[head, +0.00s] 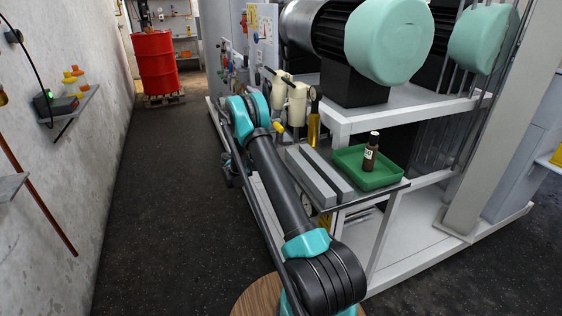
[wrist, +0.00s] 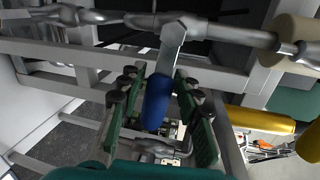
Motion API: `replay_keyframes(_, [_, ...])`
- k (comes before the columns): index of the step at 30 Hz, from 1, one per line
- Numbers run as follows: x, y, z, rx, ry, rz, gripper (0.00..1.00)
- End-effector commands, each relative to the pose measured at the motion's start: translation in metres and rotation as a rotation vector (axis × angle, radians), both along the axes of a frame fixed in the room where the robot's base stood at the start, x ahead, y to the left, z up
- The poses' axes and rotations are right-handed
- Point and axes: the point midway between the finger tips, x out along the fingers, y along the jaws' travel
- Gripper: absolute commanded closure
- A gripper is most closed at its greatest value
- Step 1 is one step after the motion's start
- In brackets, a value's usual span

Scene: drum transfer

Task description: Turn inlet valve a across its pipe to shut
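In the wrist view a valve lever with a blue grip (wrist: 157,101) hangs from a metal pipe (wrist: 235,35) that runs across the top of the picture. In this picture the lever points down, across the pipe's line. I see no label showing which valve it is. My gripper (wrist: 160,80) has its green-padded fingers on either side of the blue grip, with gaps showing, so it looks open around the grip. In the head view my arm reaches forward beside the machine frame, and the valve and fingertips cannot be made out.
A grey frame bar (wrist: 60,52) crosses close behind the lever. A yellow cylinder (wrist: 262,120) is at right. In the head view a green tray (head: 352,168) holds a brown bottle (head: 371,153). A red drum (head: 155,62) stands far back. The aisle floor at left is clear.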

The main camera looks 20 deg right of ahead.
Motion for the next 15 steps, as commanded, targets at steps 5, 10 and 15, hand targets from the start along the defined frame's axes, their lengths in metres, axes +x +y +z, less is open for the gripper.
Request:
replay_keyframes(5, [0.000, -0.001, 0.000, -0.001, -0.001, -0.001, 0.54])
replay_keyframes(10, [0.000, -0.001, 0.000, -0.001, -0.001, -0.001, 0.54])
replay_keyframes(15, [-0.001, 0.009, 0.003, -0.001, -0.001, 0.000, 0.54])
